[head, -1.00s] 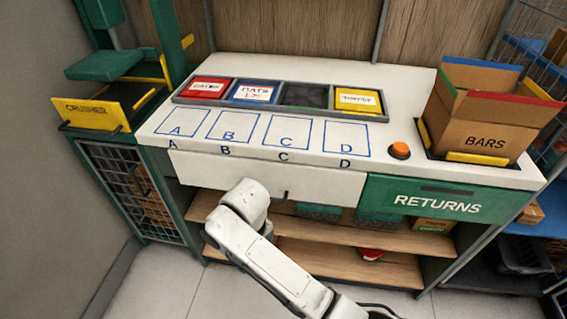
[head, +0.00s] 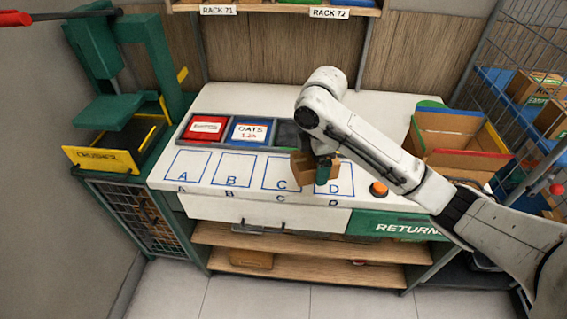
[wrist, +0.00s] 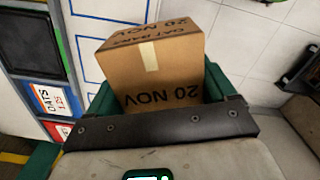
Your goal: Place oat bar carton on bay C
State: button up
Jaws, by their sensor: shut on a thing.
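The brown oat bar carton (head: 302,168) is in my gripper (head: 320,170), above the right part of bay C (head: 277,172) and the left edge of bay D (head: 342,178). In the wrist view the carton (wrist: 165,75) shows tape, oat bar lettering and "20 NOV", and sits between the green fingers of my gripper (wrist: 160,92). In the head view my gripper hides part of the carton and of bay D. The height of the carton above the counter is hard to tell.
Bays A (head: 183,166) and B (head: 233,169) are bare. Behind them is a tray with a red card (head: 205,127) and an oats card (head: 250,132). An orange button (head: 378,189) is right of bay D. An open box (head: 455,130) stands at the right.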

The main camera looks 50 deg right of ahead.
jog(key=shift+s+d+r, duration=0.15)
jog(key=shift+d, duration=0.05)
jog(key=w+f, duration=0.3)
jog(key=w, duration=0.3)
jog(key=b, duration=0.5)
send_over(284, 173)
jog(key=s, duration=0.1)
notch_tip(284, 173, down, 5)
jog(key=shift+a+f, duration=0.1)
jog(key=shift+f, duration=0.1)
jog(key=shift+w+f, duration=0.45)
jog(key=shift+f, duration=0.2)
jog(key=shift+w+f+p, duration=0.1)
jog(key=shift+f+p, duration=0.3)
jog(key=shift+f, duration=1.25)
